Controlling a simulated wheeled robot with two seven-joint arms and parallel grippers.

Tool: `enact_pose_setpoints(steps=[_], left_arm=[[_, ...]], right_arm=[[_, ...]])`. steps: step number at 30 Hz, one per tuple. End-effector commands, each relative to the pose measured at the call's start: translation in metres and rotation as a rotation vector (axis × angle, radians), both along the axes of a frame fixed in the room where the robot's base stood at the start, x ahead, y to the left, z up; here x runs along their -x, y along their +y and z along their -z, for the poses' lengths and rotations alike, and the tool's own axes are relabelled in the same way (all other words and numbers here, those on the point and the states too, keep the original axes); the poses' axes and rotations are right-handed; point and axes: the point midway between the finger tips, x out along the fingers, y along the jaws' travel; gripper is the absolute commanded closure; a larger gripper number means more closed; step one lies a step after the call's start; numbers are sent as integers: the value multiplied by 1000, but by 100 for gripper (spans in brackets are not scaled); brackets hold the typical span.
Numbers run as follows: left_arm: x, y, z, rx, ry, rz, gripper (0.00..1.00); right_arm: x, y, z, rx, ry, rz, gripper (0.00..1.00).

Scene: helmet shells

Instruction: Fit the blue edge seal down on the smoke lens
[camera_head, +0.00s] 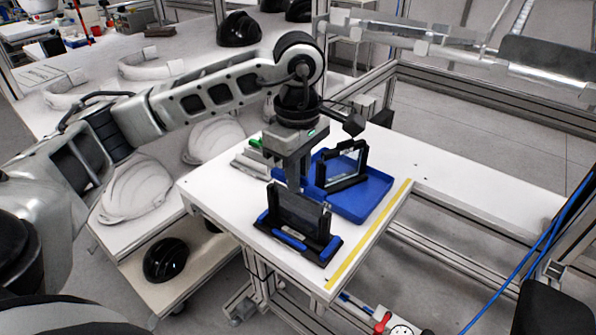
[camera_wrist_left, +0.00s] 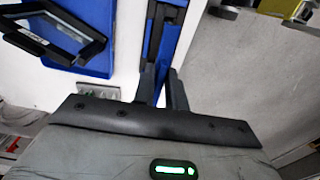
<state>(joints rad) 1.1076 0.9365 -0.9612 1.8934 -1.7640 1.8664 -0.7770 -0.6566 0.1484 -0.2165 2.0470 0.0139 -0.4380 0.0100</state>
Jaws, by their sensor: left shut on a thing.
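The smoke lens (camera_head: 303,211) is a dark, see-through panel standing upright in a black holder (camera_head: 327,252) with blue strips along its base, at the front of the white table. My left gripper (camera_head: 292,184) points down at the lens's upper left edge. In the left wrist view its two fingers (camera_wrist_left: 162,92) are close together, with a narrow blue piece (camera_wrist_left: 161,98) between them, which looks like the blue edge seal. The fingers hide most of it, and I cannot tell whether it is seated on the lens. My right gripper is not in view.
Just behind stands a blue tray (camera_head: 376,197) with a black-framed clear lens (camera_head: 343,166) in it. A yellow strip (camera_head: 367,237) marks the table's right edge. White helmet shells (camera_head: 137,190) lie to the left; the table's back right is clear.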

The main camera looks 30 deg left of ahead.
Motion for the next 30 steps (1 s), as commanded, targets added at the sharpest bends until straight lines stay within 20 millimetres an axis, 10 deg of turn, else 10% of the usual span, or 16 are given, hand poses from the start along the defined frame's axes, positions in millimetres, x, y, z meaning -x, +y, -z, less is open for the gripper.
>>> enact_pose_setpoints(steps=[30], left_arm=[[0,0,9,0,0,0,100]], right_arm=[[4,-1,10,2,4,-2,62]])
